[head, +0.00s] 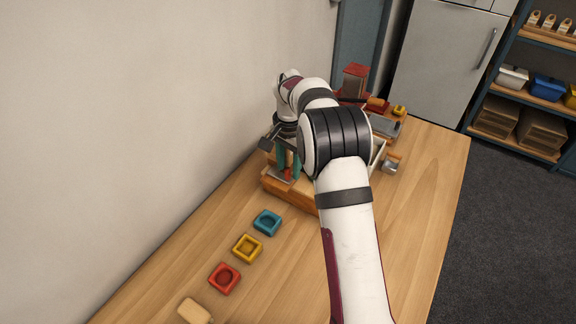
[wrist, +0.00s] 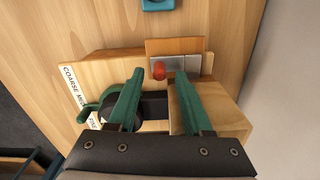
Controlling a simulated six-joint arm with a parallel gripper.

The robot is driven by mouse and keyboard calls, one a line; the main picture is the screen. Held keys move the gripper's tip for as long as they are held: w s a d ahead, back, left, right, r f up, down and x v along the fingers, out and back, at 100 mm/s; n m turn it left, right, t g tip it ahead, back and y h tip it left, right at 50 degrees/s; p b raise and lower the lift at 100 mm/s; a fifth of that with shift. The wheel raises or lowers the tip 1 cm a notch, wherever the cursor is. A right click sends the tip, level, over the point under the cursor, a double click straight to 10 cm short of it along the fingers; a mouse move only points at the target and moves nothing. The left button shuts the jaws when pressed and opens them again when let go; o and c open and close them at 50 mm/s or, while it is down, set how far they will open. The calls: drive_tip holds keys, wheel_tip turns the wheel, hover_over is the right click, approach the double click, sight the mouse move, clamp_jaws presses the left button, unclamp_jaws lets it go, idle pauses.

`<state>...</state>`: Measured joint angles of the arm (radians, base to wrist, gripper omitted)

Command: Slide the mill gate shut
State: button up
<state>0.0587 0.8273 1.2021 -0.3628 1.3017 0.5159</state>
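The mill (head: 285,192) is a wooden block on the table, partly hidden behind my arm in the head view. Its gate is a grey metal plate (wrist: 187,63) with a red knob (wrist: 158,70), set against a wooden block. In the wrist view a board lettered "COARSE ME…" (wrist: 76,88) lies left of it. My gripper (wrist: 159,76) has two green fingers spread apart. The red knob shows between the fingertips, slightly beyond them, with gaps on both sides. In the head view my gripper (head: 289,171) points down at the mill's near end. Nothing is held.
Teal (head: 267,222), yellow (head: 247,248) and red (head: 224,278) square dishes line the table's left side, with a tan block (head: 195,311) nearest. A red hopper-like part (head: 354,82) stands behind my arm. A wall bounds the left; the table's right side is clear.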

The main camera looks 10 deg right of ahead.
wheel_tip(320, 180, up, 16)
idle(0.6)
drive_tip(key=shift+f, duration=0.15)
drive_tip(key=s+a+r+n+y, duration=0.1)
drive_tip(key=s+a+n, duration=0.1)
drive_tip(key=s, duration=0.8)
drive_tip(key=s+a+r+n, duration=0.1)
drive_tip(key=s+a+r, duration=0.1)
drive_tip(key=s, duration=0.8)
drive_tip(key=s+a+f+n, duration=0.1)
drive_tip(key=s+f, duration=0.3)
drive_tip(key=s, duration=0.4)
drive_tip(key=s+a+f+n, duration=0.1)
drive_tip(key=s+f, duration=0.2)
drive_tip(key=s, duration=0.5)
drive_tip(key=shift+s+a+f+y, duration=0.15)
drive_tip(key=shift+s+f+y, duration=0.05)
drive_tip(key=shift+f+y, duration=0.2)
